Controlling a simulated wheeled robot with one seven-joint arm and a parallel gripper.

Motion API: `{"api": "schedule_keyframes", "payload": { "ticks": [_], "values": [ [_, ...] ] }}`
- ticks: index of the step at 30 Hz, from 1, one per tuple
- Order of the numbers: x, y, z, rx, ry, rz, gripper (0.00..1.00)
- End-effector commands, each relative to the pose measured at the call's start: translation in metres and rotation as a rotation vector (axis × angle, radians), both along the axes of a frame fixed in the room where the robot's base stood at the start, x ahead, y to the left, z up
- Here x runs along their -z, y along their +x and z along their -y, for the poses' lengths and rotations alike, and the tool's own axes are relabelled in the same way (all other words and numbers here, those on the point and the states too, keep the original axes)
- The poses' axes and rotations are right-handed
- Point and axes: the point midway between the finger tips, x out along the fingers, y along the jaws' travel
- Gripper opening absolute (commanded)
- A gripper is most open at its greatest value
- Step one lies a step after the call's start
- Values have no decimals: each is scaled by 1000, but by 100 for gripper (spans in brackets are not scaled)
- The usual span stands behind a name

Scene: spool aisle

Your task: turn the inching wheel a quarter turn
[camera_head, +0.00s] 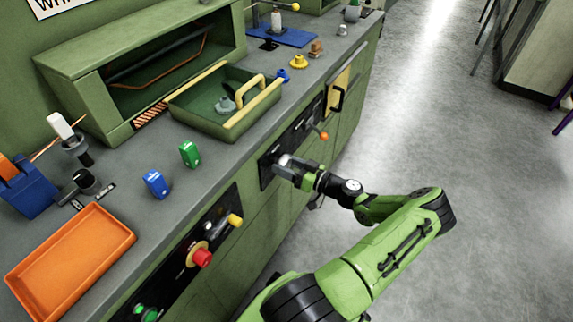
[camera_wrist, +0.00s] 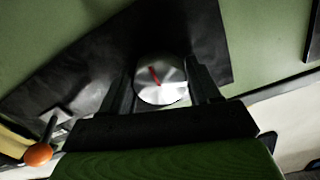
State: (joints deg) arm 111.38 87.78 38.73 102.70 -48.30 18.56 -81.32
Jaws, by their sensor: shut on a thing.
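The inching wheel (camera_wrist: 168,80) is a round silver disc with a short red mark, seen in the wrist view on a black panel of the green cabinet front. The red mark leans up and to the left. My gripper (camera_wrist: 160,92) is shut on the wheel, one dark finger on each side of it. In the head view my gripper (camera_head: 284,168) is at the black panel (camera_head: 266,172) below the bench edge, and hides most of the wheel.
An orange-knobbed lever (camera_head: 323,135) sits to the right of the wheel; its knob also shows in the wrist view (camera_wrist: 38,154). A yellow handle (camera_head: 234,220) and red button (camera_head: 201,257) are on the left panel. An open green drawer-like tray (camera_head: 245,119) stands on the bench above.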

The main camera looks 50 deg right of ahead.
Motion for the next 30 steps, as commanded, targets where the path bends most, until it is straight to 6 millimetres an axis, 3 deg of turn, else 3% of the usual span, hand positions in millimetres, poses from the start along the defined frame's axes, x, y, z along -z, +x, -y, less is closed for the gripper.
{"api": "schedule_keyframes", "payload": {
  "ticks": [30],
  "values": [
    [0, 0, 0, 1, 922, -86, 31]
  ]
}}
